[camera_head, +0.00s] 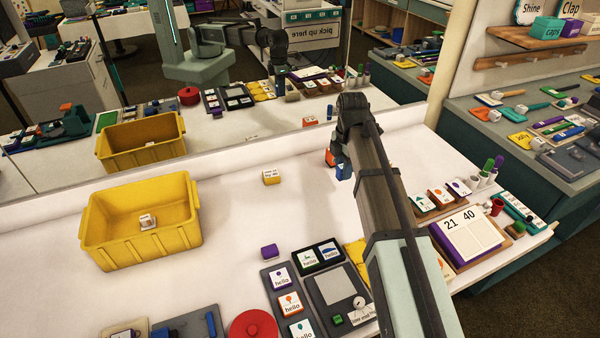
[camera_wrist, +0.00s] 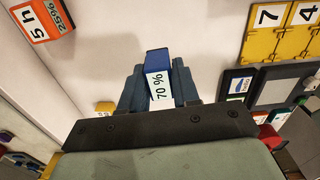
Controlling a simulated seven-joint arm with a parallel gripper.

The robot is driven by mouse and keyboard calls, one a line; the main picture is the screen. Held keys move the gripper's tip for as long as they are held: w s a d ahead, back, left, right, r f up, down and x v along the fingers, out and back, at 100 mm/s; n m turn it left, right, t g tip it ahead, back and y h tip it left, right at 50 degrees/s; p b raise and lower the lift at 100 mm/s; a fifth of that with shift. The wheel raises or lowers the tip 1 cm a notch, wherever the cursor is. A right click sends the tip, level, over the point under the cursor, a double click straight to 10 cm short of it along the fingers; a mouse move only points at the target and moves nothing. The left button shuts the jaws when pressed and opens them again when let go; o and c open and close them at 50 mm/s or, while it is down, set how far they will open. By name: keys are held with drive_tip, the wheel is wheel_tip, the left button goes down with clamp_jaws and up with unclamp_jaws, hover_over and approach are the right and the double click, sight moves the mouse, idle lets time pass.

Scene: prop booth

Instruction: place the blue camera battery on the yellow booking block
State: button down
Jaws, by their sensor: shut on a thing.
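My gripper (camera_wrist: 158,88) is shut on the blue camera battery (camera_wrist: 158,62), whose white label reads "70 %". In the head view the blue battery (camera_head: 343,171) shows below the end of my arm, near the back of the white table. How far it is above the table I cannot tell. A small yellow block with a printed white label (camera_head: 271,177), which looks like the yellow booking block, sits on the table to the left of my gripper, apart from it. A small yellow thing (camera_wrist: 105,107) beside my gripper in the wrist view may be the same block.
An orange battery (camera_wrist: 38,20) stands near the blue one. A yellow crate (camera_head: 100,235) holding a small white cube is at left. Yellow numbered tiles (camera_wrist: 262,45) and several cards (camera_head: 291,302) lie nearer. A mirror (camera_head: 240,130) backs the table. Clear table surrounds the yellow block.

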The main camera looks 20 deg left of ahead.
drive_tip(key=s+a+r+n, duration=0.2)
drive_tip(key=s+a, duration=0.1)
drive_tip(key=a, duration=1.6)
drive_tip(key=r, duration=0.2)
hover_over(271, 173)
drive_tip(key=shift+f+m, duration=0.65)
drive_tip(key=shift+f, duration=1.95)
drive_tip(key=shift+f+m, duration=0.65)
drive_tip(key=shift+f, duration=1.9)
drive_tip(key=shift+f, duration=0.15)
drive_tip(key=c, duration=0.8)
unclamp_jaws()
wheel_tip(271, 173, up, 12)
drive_tip(key=shift+r, duration=0.15)
